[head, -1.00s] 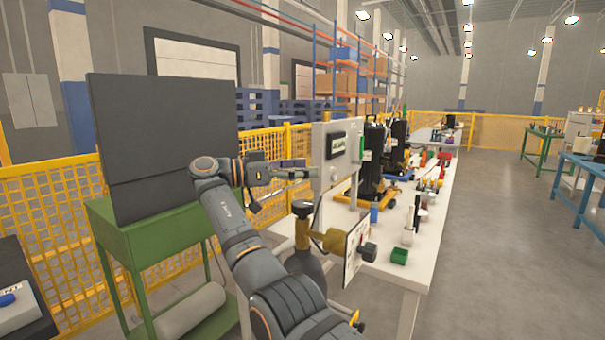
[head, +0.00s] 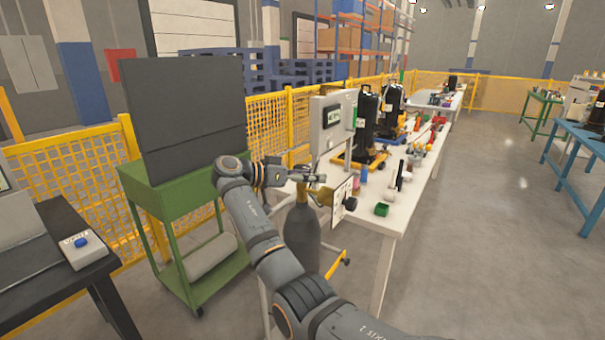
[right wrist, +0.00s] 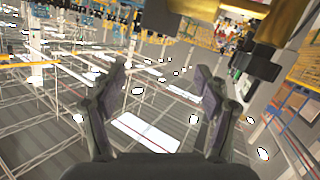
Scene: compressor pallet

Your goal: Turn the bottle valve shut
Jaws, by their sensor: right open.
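A dark grey gas bottle (head: 302,240) stands upright at the near end of the white workbench. Its brass valve (head: 322,195) is on top, with a black knob (head: 350,204) sticking out to the right beside a white plate (head: 341,192). My right gripper (head: 318,179) is just above the valve, partly overlapping its top. In the right wrist view, the gripper (right wrist: 158,85) has its fingers apart with nothing between them. Brass valve parts (right wrist: 232,10) and a black knob (right wrist: 257,62) are above and right of the fingers there. I cannot tell whether anything touches. My left gripper is out of view.
A green cart (head: 190,195) with a dark panel (head: 185,110) stands left of the bottle. A grey control box (head: 333,120) stands behind the valve. The white workbench (head: 400,215) carries several small parts, including a green box (head: 381,209). The floor at right is clear.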

